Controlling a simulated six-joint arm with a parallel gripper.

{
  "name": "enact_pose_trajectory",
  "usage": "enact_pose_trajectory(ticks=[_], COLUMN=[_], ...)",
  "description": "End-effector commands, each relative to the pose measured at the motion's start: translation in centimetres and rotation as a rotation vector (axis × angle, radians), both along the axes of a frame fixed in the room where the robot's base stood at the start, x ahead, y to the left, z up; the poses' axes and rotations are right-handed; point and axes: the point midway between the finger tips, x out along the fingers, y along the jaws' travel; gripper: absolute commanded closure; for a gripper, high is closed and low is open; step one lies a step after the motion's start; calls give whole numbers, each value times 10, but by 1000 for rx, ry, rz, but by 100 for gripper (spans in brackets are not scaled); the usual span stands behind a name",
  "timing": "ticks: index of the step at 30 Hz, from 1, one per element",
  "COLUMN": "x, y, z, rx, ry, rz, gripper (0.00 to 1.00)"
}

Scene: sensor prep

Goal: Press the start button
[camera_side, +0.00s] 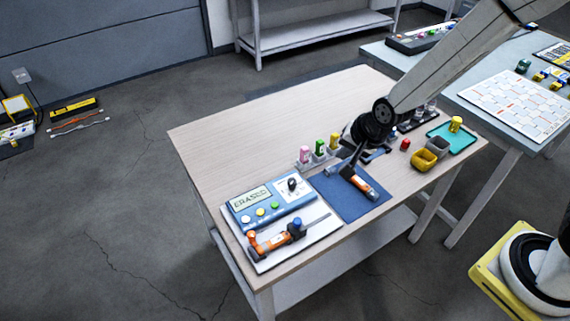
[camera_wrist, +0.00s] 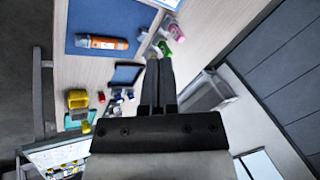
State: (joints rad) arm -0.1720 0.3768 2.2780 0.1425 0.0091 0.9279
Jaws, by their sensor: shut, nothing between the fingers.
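A blue-and-white device (camera_side: 270,203) stands at the table's front left, its display reading "ERASED". Its front has a white button (camera_side: 245,219), a yellow button (camera_side: 260,212) and a green button (camera_side: 274,205); I cannot read which is the start button. A black knob (camera_side: 292,184) is on its right part. My gripper (camera_side: 348,171) is shut and empty, above the blue mat, to the right of the device and apart from it. In the wrist view the closed fingers of my gripper (camera_wrist: 158,63) point up the picture; the buttons are not visible there.
An orange-and-grey tool (camera_side: 363,187) lies on the blue mat (camera_side: 330,194). Another orange tool (camera_side: 276,238) lies on a white tray in front of the device. Small bottles (camera_side: 320,147), yellow and grey bins (camera_side: 425,159) and a teal tray (camera_side: 441,142) stand farther back and right. The left rear tabletop is clear.

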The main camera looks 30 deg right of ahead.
Motion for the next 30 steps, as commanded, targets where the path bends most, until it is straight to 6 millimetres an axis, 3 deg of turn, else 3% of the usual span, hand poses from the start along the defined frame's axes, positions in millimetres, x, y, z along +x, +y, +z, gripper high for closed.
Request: enact_pose_trajectory(ticks=[15,30], x=[57,91], y=[54,104], z=[-40,-83], rx=[335,693], ry=[-83,-123], rz=[-483,-895], gripper=[100,100])
